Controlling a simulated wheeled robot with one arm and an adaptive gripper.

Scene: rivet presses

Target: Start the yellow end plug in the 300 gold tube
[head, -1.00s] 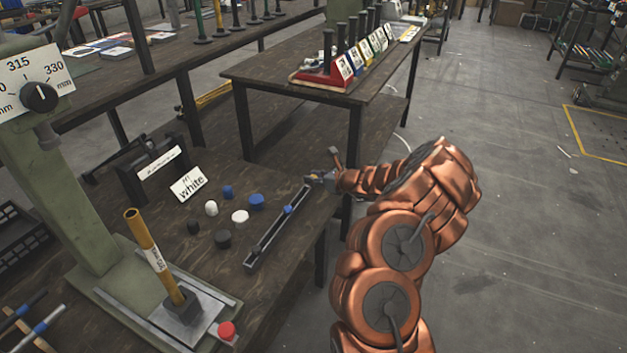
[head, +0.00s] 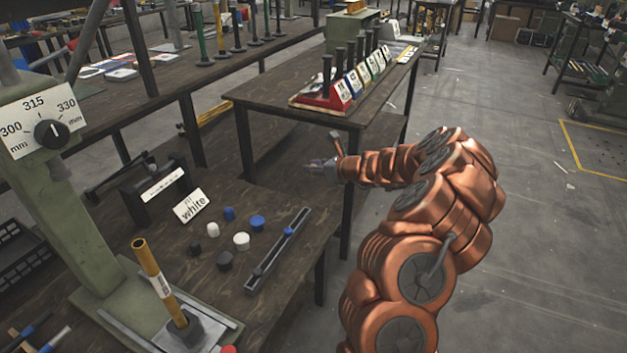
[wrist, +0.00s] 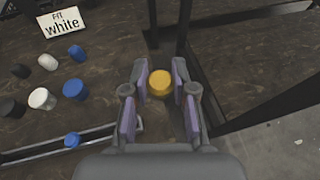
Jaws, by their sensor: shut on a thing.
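The yellow end plug (wrist: 160,83) shows between the fingers of my gripper (wrist: 160,92) in the wrist view, which are shut on it. In the head view my gripper (head: 320,166) is beyond the far end of the rail on the near bench, well to the right of the press; the plug cannot be made out there. The gold tube (head: 152,268) with a white label stands slightly tilted in the picture, its lower end in a grey block on the press base. Its upper end is open. The label's number is too small to read.
The green press (head: 65,215) has a dial (head: 50,133) marked 300, 315 and 330. Blue, white and black plugs (head: 241,240) lie by a "Fit white" card (head: 191,206). A slotted rail (head: 278,250) lies near the bench edge. A rack (head: 330,98) stands on the far table.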

